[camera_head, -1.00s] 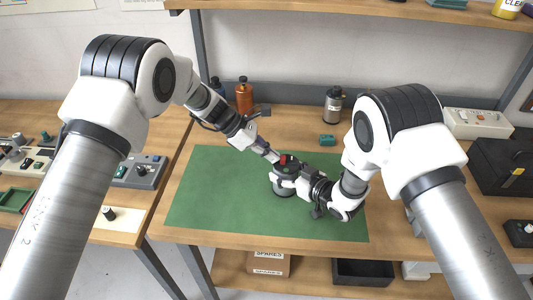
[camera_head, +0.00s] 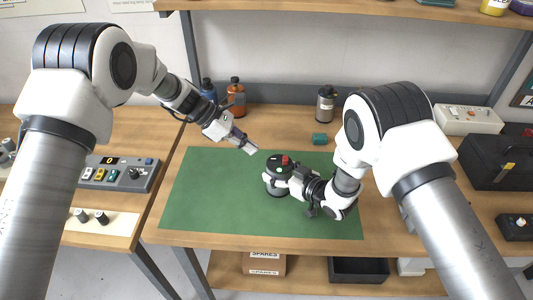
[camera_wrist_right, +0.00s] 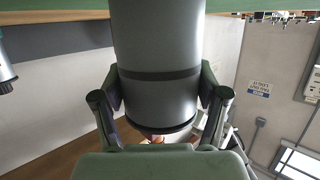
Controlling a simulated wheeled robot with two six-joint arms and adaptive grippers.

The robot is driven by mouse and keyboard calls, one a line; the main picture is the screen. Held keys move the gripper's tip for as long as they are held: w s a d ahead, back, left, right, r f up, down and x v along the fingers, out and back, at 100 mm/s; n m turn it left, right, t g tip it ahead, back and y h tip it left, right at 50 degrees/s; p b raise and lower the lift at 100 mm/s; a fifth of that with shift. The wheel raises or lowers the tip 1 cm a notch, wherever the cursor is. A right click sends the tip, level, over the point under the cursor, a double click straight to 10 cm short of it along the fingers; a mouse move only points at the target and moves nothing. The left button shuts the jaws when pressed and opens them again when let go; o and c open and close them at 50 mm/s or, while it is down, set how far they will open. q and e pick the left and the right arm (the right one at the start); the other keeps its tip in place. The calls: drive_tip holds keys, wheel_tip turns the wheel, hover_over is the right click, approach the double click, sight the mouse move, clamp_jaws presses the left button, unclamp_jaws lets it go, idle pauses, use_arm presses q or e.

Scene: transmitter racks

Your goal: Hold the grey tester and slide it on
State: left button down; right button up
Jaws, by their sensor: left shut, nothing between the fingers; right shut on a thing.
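The grey tester (camera_head: 276,190) is a round grey can with a black top that bears a red patch. It stands upright over the green mat (camera_head: 205,210). My right gripper (camera_head: 279,181) is shut around its side from the right. In the right wrist view the tester (camera_wrist_right: 158,50) fills the space between the two fingers (camera_wrist_right: 160,95), with a dark band around it. My left gripper (camera_head: 252,150) is shut and empty, up and left of the tester's top and apart from it. Whether the tester's base touches the mat is not clear.
An orange bottle (camera_head: 236,97), a blue bottle (camera_head: 208,90), a grey canister (camera_head: 326,104) and a teal block (camera_head: 320,139) stand behind the mat. A control box (camera_head: 122,174) is at left, a black case (camera_head: 499,160) at right. The mat's left part is clear.

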use_arm(q)
drive_tip(key=v, duration=0.6)
use_arm(e)
drive_tip(key=o, duration=1.5)
drive_tip(key=shift+c, duration=0.2)
use_arm(q)
drive_tip(key=shift+f, duration=0.1)
use_arm(e)
drive_tip(key=shift+d, duration=0.1)
